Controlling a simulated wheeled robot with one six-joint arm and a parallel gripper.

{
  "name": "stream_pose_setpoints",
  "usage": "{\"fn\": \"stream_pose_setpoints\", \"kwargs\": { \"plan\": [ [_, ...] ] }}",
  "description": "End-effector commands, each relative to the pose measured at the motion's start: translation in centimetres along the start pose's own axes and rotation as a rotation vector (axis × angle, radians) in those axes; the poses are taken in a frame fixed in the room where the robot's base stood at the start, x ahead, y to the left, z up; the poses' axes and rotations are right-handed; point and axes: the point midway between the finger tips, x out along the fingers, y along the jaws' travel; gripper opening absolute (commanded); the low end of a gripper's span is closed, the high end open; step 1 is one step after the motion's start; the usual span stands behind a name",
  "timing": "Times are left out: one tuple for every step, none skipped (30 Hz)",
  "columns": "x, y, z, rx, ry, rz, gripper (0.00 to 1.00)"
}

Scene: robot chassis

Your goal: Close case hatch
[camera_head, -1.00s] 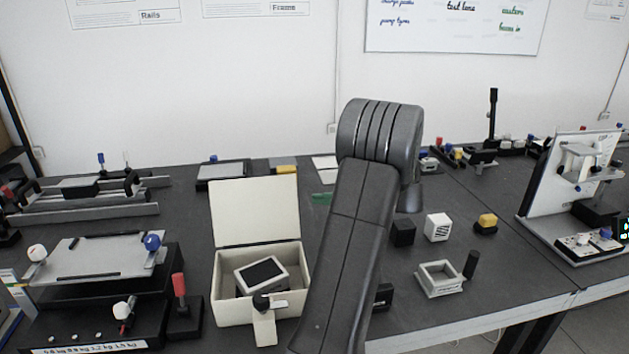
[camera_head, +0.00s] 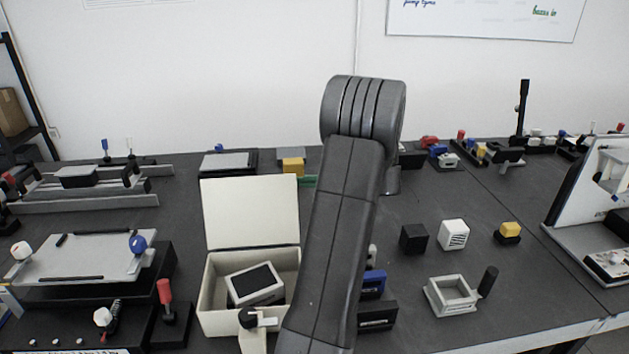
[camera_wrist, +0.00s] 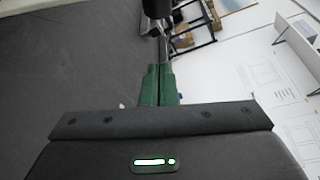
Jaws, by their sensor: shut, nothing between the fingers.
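The cream case (camera_head: 209,288) stands on the dark table left of my arm in the head view. Its hatch (camera_head: 250,213) is open and stands upright at the back of the case. A grey block with a dark top (camera_head: 256,284) lies tilted inside. A black knob on a pale latch piece is at the case's front edge. My gripper (camera_wrist: 160,84) shows in the wrist view as green fingers, shut and empty. The wrist view does not show the case.
Right of my arm are a black cube (camera_head: 413,239), a white slotted cube (camera_head: 454,234), a yellow-topped block (camera_head: 508,232) and a grey open frame (camera_head: 450,297). Left of the case are a red-handled lever (camera_head: 166,300) and a plate fixture (camera_head: 85,258). Dark blocks sit close beside my arm.

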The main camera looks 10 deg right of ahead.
Motion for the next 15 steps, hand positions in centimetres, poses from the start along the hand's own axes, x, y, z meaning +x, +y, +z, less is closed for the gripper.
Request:
{"fn": "stream_pose_setpoints", "kwargs": {
  "plan": [
    [1.3,-0.1,0.1,0.001,-0.003,0.001,0.00],
    [2.0,-0.1,0.1,0.000,-0.004,0.000,0.00],
    [2.8,-0.1,0.1,0.001,-0.003,0.001,0.00],
    [3.5,-0.1,0.1,0.001,-0.004,0.001,0.00],
    [4.0,-0.1,0.1,0.001,-0.003,0.001,0.00],
    [4.8,-0.1,0.1,0.001,-0.003,0.001,0.00],
    [5.0,-0.1,0.3,0.001,-0.001,0.000,0.00],
    [4.5,-0.2,0.9,0.001,0.002,-0.001,0.00],
    [4.2,-0.2,1.5,0.001,0.003,-0.001,0.00],
    [4.0,-0.1,1.9,0.000,0.003,-0.001,0.00],
    [3.9,-0.2,2.3,0.000,0.003,-0.001,0.00],
    [3.8,-0.1,2.7,0.001,0.003,-0.001,0.00],
    [3.7,-0.1,2.9,0.001,0.003,-0.001,0.00],
    [3.6,-0.1,3.1,0.001,0.002,0.000,0.00],
    [3.5,-0.1,3.4,0.001,0.002,0.000,0.00]
  ]
}}
